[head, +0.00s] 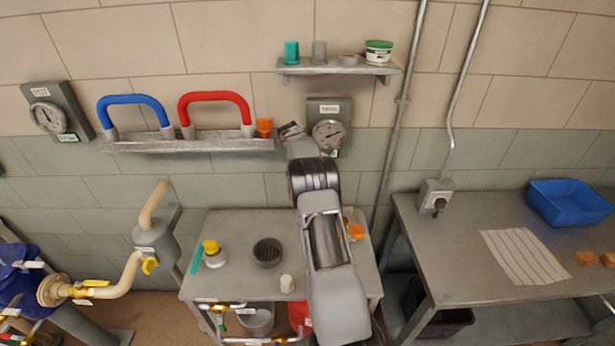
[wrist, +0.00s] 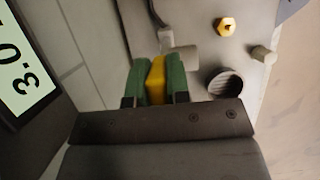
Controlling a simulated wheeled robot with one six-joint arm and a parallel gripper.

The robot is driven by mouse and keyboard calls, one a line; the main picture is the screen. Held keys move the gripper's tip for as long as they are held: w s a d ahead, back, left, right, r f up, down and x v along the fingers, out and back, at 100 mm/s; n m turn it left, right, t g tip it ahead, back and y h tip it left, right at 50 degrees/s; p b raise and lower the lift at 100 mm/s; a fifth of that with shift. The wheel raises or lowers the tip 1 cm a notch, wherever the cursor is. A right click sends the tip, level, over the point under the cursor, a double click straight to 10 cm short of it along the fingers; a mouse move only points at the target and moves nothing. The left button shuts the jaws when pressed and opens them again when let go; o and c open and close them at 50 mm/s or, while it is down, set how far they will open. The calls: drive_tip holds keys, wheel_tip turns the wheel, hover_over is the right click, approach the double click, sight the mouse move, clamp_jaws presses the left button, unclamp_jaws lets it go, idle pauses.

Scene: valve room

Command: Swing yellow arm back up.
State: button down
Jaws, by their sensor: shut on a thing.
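In the wrist view my gripper (wrist: 157,80) has its two green pads shut on a yellow bar (wrist: 157,77), which I take for the yellow arm. A grey rounded piece (wrist: 183,57) is right beside the bar. In the head view my own arm reaches up toward the wall and hides the gripped part and my fingertips. The round gauge (head: 328,134) on the wall is partly covered by my arm. I cannot tell the yellow bar's angle.
A shelf (head: 190,142) with blue and red handles is at left.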

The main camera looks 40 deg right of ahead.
drive_tip(key=shift+w+d, duration=0.1)
drive_tip(key=shift+d, duration=0.05)
idle(0.3)
drive_tip(key=c, duration=1.1)
unclamp_jaws()
drive_tip(key=v, duration=1.2)
drive_tip(key=shift+w, duration=0.1)
